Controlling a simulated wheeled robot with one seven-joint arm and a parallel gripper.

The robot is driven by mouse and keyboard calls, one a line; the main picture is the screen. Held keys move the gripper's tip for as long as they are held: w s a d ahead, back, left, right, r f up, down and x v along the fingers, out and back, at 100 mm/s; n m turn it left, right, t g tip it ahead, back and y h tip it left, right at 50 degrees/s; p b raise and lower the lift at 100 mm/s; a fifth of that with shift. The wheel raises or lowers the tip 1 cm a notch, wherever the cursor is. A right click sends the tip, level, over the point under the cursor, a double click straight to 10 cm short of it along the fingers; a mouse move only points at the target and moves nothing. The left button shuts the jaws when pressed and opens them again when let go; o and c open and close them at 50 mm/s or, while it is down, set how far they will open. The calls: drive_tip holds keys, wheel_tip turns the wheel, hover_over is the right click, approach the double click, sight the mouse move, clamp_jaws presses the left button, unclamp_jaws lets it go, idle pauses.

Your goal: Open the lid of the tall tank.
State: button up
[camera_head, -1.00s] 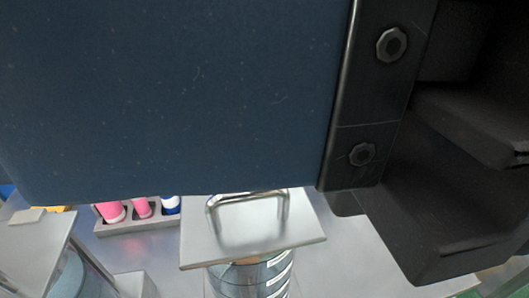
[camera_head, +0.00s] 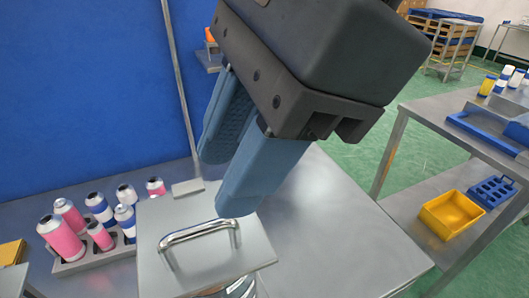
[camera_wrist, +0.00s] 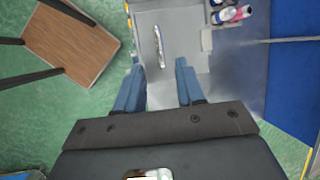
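The tall tank (camera_head: 243,288) shows only as a sliver of shiny metal at the bottom of the head view, mostly hidden under its lid. The lid (camera_head: 165,215) is a flat grey square plate and lies closed on top. A chrome bar handle (camera_head: 198,232) stands up from it; the handle also shows in the wrist view (camera_wrist: 159,46). My gripper (camera_head: 222,182) has two blue fingers spread apart with nothing between them. It is tilted down toward the lid, with one fingertip close to the handle's right end in the head view. I cannot tell the exact gap.
A grey rack (camera_head: 100,254) of pink, blue and white cans stands left of the lid. A blue wall (camera_head: 80,90) rises behind. The tabletop to the right (camera_head: 340,235) is bare. A side shelf holds a yellow tray (camera_head: 450,213). A brown-topped table (camera_wrist: 72,42) shows in the wrist view.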

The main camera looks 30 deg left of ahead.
sight(198, 228)
drive_tip(key=p+x, duration=0.1)
drive_tip(key=x, duration=0.5)
drive_tip(key=shift+s+a+f, duration=0.15)
drive_tip(key=shift+f, duration=0.15)
drive_tip(key=shift+c, duration=0.3)
clamp_jaws()
